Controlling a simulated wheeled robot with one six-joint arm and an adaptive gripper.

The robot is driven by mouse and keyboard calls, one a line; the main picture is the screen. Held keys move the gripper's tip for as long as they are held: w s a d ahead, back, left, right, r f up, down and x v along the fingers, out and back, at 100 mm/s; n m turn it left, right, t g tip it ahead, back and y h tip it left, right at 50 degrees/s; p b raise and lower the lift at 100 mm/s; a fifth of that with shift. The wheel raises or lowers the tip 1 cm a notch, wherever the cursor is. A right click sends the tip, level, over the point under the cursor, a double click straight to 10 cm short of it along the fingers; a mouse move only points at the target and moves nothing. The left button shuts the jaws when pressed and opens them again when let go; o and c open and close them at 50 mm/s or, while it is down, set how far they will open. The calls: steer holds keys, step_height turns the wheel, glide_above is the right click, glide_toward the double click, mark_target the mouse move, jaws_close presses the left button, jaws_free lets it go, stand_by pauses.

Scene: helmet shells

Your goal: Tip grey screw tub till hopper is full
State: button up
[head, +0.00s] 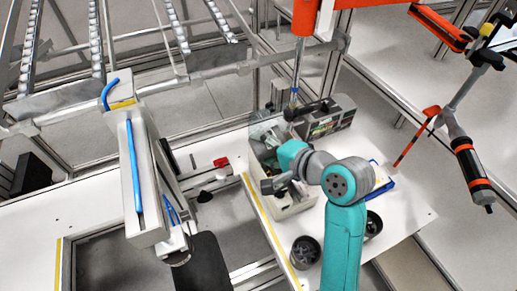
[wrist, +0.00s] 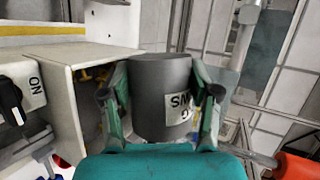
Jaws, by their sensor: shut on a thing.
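My gripper (wrist: 163,95) is shut on the grey screw tub (wrist: 155,75), one teal finger on each side of it. The tub is a dark grey cylinder with a white label, partly cut off by a finger. Its inside is not visible, and I cannot tell how far it is tilted. To its left is a pale box-shaped machine (wrist: 62,62) with an opening; its fill level cannot be seen. In the head view this pale machine (head: 292,208) sits under my teal gripper (head: 272,184), where the tub is hard to make out.
Two dark round tubs (head: 305,252) and (head: 373,225) stand on the white table (head: 405,215). A grey box with green contents (head: 325,120) is behind my gripper. An ON switch (wrist: 12,95) is on the left.

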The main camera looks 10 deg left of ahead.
mark_target(282, 135)
steer(key=shift+n+t+h, duration=0.4)
steer(key=shift+n+h, duration=0.2)
steer(key=shift+n, duration=0.2)
steer(key=n+h, duration=0.1)
steer(key=n+t+h, duration=0.1)
steer(key=d+r+n+h, duration=0.1)
steer(key=shift+w+t, duration=0.3)
steer(key=r+n+h, duration=0.1)
steer(key=w+d+n+t+h, duration=0.1)
steer(key=shift+d+r+n+t, duration=0.15)
steer(key=shift+r+n+t, duration=0.15)
steer(key=shift+r, duration=0.1)
steer(key=shift+w+d+r+n+t+h, duration=0.4)
steer(key=shift+d+r+n+t+h, duration=0.35)
steer(key=shift+n+t, duration=0.2)
